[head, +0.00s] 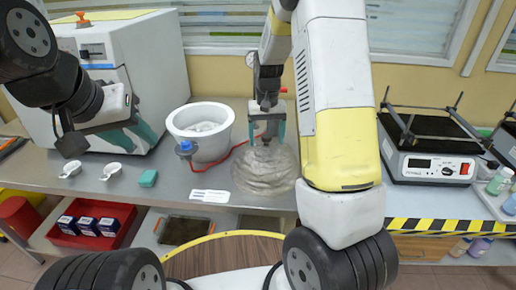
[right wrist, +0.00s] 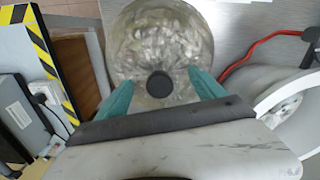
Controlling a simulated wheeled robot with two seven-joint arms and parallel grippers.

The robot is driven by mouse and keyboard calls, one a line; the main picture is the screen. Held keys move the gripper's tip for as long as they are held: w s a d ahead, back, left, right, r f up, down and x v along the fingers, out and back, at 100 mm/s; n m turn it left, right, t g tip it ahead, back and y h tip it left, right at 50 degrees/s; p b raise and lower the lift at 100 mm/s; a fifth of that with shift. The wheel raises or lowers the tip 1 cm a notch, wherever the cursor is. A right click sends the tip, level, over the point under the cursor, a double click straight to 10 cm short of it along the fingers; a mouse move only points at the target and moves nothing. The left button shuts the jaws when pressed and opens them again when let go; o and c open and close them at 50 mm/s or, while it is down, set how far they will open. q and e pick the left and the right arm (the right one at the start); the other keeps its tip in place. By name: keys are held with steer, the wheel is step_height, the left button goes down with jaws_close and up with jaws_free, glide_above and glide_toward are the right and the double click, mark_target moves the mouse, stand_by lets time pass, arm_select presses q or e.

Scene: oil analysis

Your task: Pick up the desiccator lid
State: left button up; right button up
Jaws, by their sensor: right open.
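The desiccator lid (head: 262,176) is a clear glass dome resting on the grey bench. In the right wrist view it is seen from above (right wrist: 160,35), with a round black knob (right wrist: 159,84) at its centre. My right gripper (head: 267,138) is directly above the lid, pointing down. Its teal fingers (right wrist: 161,80) are apart, one on each side of the knob, with gaps visible. My left gripper (head: 138,134) hangs at the left in front of a white machine; its finger opening is unclear.
The white desiccator bowl (head: 184,122), with a blue valve (head: 186,147) and red hose (head: 228,153), stands left of the lid. A white label (head: 210,196), small white cups (head: 112,170) and a green block (head: 148,178) lie nearby. A flat-topped device (head: 426,165) stands at right.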

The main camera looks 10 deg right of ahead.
steer(key=shift+f, duration=0.25)
steer(key=c, duration=1.7)
steer(key=shift+s, duration=0.1)
jaws_close()
